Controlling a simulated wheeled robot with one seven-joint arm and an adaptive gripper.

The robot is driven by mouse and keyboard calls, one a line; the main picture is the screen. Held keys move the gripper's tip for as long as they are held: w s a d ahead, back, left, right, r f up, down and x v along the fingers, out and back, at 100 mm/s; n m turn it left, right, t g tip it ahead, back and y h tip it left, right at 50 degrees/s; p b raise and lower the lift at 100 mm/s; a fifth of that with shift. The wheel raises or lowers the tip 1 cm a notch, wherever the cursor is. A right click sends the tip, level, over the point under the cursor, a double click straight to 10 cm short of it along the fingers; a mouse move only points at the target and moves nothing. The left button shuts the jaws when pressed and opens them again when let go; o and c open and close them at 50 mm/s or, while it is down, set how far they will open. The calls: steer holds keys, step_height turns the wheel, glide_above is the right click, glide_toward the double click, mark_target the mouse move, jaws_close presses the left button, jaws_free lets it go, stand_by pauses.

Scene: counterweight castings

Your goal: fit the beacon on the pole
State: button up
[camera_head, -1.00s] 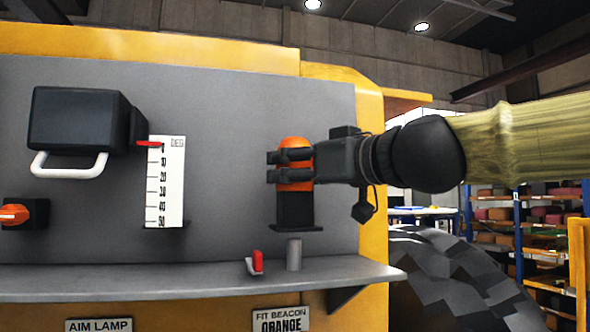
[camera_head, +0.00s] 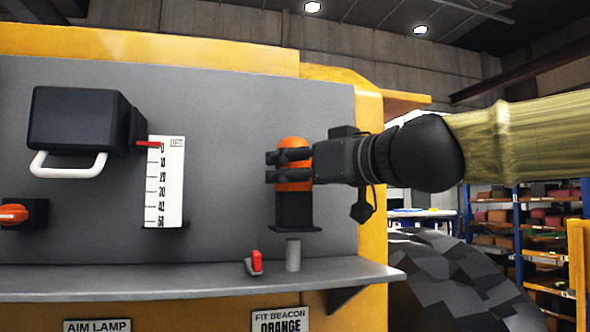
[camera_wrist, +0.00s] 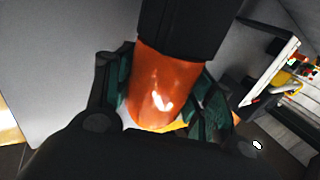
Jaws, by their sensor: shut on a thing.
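The orange beacon (camera_head: 294,185) has a rounded orange top and a black base. My gripper (camera_head: 290,164) is shut around its orange part from the right, and the beacon is upright. In the wrist view the orange dome (camera_wrist: 165,90) sits between the fingers, with the black base beyond it. The grey pole (camera_head: 293,255) is a short stub standing on the shelf, just below the beacon's base in the head view. A small gap seems to show between the base and the pole top; whether they are exactly in line in depth I cannot tell.
A red switch (camera_head: 256,261) stands left of the pole on the grey shelf (camera_head: 200,280). A black lamp (camera_head: 75,118) with a white handle and a degree scale (camera_head: 165,182) are further left. An orange knob (camera_head: 14,214) is at far left. A label (camera_head: 280,321) reads "FIT BEACON ORANGE".

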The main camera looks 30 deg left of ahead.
mark_target(305, 208)
steer(key=shift+f+b, duration=2.9)
steer(key=shift+f, duration=0.25)
steer(key=o, duration=1.3)
steer(key=v, duration=1.2)
steer(key=shift+d, duration=0.1)
